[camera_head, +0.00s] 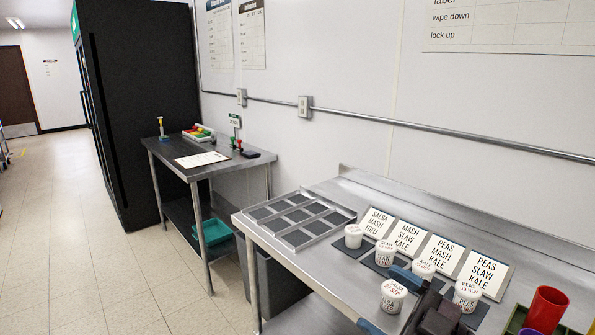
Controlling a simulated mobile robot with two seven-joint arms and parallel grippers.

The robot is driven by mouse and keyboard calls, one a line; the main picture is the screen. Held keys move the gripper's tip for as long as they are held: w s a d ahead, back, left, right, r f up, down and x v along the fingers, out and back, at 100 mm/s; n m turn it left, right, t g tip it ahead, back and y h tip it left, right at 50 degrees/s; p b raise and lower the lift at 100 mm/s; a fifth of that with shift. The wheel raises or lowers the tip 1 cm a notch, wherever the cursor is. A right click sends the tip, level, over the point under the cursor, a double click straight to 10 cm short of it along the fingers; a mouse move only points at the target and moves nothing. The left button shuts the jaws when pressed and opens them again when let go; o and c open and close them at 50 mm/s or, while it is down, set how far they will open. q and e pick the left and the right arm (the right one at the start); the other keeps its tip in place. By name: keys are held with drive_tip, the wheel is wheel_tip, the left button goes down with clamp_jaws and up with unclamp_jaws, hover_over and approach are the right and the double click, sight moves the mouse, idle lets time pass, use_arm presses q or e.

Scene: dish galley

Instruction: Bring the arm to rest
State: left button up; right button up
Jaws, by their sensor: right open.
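My right gripper (387,302) comes in at the bottom of the head view, dark with blue fingers. It is open. A white lidded cup marked SALSA (393,295) shows between its fingers; I cannot tell whether they touch it. The cup stands upright on the steel table (330,250). More white cups stand near it: one marked PEAS (467,296) to the right of the gripper, one (424,264) just behind it, one (386,252) and one (353,236) farther back left. My left gripper is not in view.
Several label cards, such as the PEAS SLAW KALE card (484,274), stand behind the cups. A gray compartment tray (285,238) lies on the table's left. A red cup (547,309) stands at right. A second table (205,170) and a black cabinet (140,100) stand beyond.

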drive_tip(key=s+d+f+m+t+h, duration=0.35)
drive_tip(key=d+f+m+h, duration=0.95)
drive_tip(key=m+h, duration=0.5)
drive_tip(key=s+d+f+n+g, duration=0.1)
drive_tip(key=s+f+g, duration=0.5)
drive_tip(key=s, duration=0.4)
drive_tip(key=s+f+g, duration=0.6)
drive_tip(key=s, duration=0.4)
drive_tip(key=w+f+n+t, duration=0.1)
drive_tip(key=w+f+t, duration=0.6)
drive_tip(key=f, duration=0.3)
drive_tip(key=shift+f+t, duration=0.15)
drive_tip(key=shift+t, duration=0.2)
drive_tip(key=shift+d, duration=0.1)
